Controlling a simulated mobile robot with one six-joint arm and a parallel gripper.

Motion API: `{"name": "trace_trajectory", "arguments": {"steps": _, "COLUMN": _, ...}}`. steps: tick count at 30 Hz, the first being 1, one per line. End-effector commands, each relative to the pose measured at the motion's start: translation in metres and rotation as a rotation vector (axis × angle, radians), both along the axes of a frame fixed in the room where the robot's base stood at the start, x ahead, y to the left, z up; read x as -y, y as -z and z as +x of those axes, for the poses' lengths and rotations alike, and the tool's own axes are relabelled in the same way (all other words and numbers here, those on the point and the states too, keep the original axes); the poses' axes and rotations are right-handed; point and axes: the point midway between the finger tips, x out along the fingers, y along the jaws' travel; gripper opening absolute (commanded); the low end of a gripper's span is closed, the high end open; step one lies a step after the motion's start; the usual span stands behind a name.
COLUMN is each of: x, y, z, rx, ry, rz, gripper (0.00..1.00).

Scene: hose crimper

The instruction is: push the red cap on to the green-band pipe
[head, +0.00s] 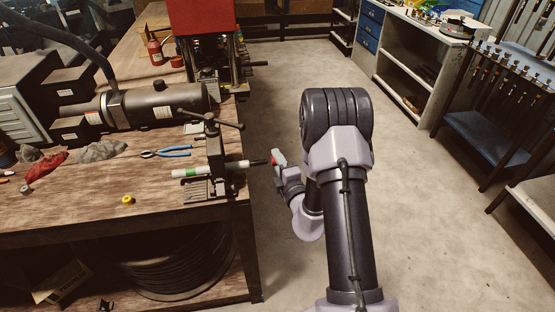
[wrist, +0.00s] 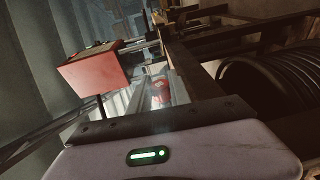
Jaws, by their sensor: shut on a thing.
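The pale pipe (head: 236,165) with a green band (head: 191,172) lies level in a vise (head: 214,150) at the bench's right edge. A dark piece (head: 257,162) shows at its right end. My gripper (head: 276,160) is just right of that end, beyond the bench edge, and faces it. It is shut on the red cap (wrist: 160,92), which shows between the fingers in the wrist view. In the head view a small red patch shows at the fingertips. I cannot tell whether the cap touches the pipe.
Pliers (head: 166,153), rags (head: 100,151) and a yellow ring-like piece (head: 128,199) lie on the wooden bench (head: 90,210). A red press (head: 203,18) stands at the back. A hose coil (head: 175,265) sits below the bench. The floor right of the bench is open.

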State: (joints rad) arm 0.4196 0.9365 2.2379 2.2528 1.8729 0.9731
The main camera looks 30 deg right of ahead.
Motion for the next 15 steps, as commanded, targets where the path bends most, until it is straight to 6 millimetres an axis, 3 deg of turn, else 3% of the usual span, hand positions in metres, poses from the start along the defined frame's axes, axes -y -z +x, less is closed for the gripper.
{"name": "trace_trajectory", "arguments": {"steps": 15, "x": -0.0069, "y": 0.0, "z": 0.0022, "rx": 0.0, "ry": -0.001, "rz": 0.0, "gripper": 0.0}}
